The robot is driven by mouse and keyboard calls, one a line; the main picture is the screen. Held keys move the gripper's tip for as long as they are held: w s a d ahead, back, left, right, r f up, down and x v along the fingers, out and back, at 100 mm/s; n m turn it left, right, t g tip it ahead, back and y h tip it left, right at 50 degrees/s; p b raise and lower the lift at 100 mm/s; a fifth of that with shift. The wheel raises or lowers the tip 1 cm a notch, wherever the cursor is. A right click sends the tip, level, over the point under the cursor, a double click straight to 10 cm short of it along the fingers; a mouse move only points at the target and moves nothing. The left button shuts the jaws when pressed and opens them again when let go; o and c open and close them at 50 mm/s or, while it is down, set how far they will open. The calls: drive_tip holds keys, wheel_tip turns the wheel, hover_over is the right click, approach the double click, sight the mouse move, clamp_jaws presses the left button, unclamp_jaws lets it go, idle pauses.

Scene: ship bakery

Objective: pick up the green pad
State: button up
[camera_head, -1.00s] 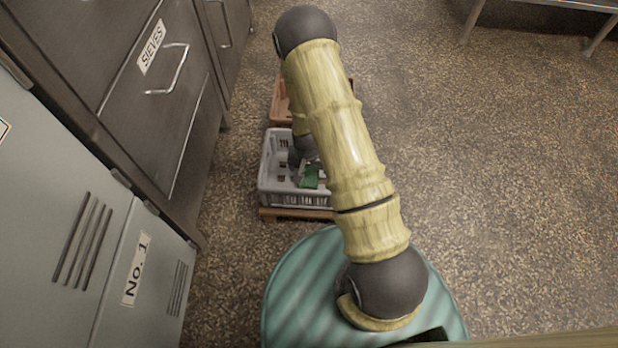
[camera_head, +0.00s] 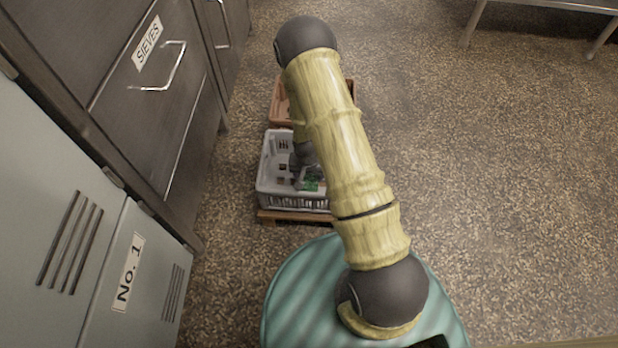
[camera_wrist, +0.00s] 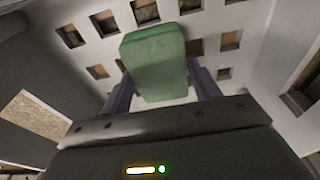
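The green pad (camera_wrist: 155,62) is a rounded block inside the light grey crate (camera_head: 289,202). In the wrist view it lies between and partly over the tips of my gripper's two fingers (camera_wrist: 163,84). The fingers stand apart, one on each side of it, with slim pale gaps near their bases. Contact at the hidden tips cannot be made out. In the head view my gripper (camera_head: 299,174) reaches down into the crate, and the pad (camera_head: 312,180) shows just to its right.
The crate sits on a wooden pallet (camera_head: 272,216). An orange-brown crate (camera_head: 281,107) stands behind it, partly hidden by my arm. Dark drawers (camera_head: 155,85) and a grey locker (camera_head: 75,250) line the left. Open speckled floor lies to the right, with a metal table (camera_head: 560,6) at the back.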

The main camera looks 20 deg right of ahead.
sight(309, 176)
drive_tip(key=c, duration=0.4)
drive_tip(key=shift+c, duration=0.2)
wheel_tip(309, 176, up, 10)
drive_tip(key=p, duration=0.6)
drive_tip(key=shift+p, duration=0.3)
